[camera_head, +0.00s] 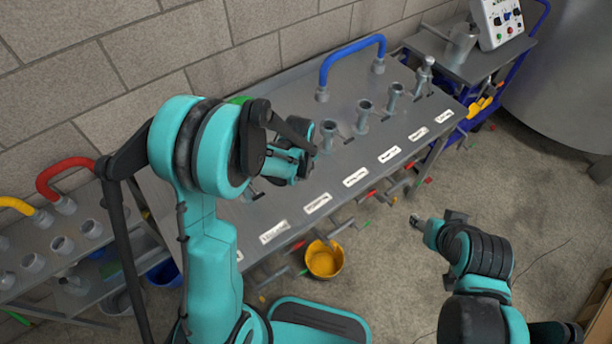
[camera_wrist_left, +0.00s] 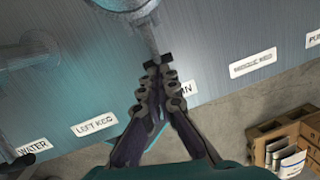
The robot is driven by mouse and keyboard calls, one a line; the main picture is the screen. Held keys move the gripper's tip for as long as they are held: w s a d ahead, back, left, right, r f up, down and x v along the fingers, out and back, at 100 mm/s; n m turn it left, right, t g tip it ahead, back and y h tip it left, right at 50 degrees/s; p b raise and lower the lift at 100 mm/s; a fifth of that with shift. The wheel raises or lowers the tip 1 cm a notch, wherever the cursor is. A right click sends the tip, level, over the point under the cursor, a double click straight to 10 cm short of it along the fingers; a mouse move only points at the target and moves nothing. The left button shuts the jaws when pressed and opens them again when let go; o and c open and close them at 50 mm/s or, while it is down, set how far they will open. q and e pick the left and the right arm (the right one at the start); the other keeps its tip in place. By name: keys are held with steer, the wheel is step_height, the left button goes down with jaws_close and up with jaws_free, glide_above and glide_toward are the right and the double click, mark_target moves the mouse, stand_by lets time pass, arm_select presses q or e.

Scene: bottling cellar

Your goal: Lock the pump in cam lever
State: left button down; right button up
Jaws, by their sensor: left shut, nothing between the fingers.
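My left gripper (camera_head: 308,166) is over the grey bench in the head view. In the left wrist view its fingers (camera_wrist_left: 160,66) are shut with nothing between them. The tips are at the lower end of a grey lever (camera_wrist_left: 150,38) on a pipe coupling; whether they touch it I cannot tell. The label under the fingers is partly hidden. A label starting "PU" (camera_wrist_left: 313,40) shows cut off at the right edge, and its lever is outside that view. My right gripper (camera_head: 438,222) is low over the floor, away from the bench; its finger opening is unclear.
Upright pipe stubs (camera_head: 365,116) and a blue hose bend (camera_head: 350,58) stand on the bench (camera_head: 290,92). A yellow bucket (camera_head: 324,260) is on the floor below its front edge. A side rack (camera_head: 45,262) stands left. Floor at right is mostly clear.

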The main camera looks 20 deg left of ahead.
stand_by(0.3)
arm_select(q)
steer(key=shift+w+a+f+b, duration=0.1)
steer(key=shift+a+f+b, duration=0.05)
steer(key=shift+f+b, duration=0.8)
steer(key=shift+w+a+t+y+b, duration=0.15)
steer(key=shift+t+y+b, duration=0.2)
steer(key=shift+b, duration=0.2)
steer(key=shift+r, duration=0.2)
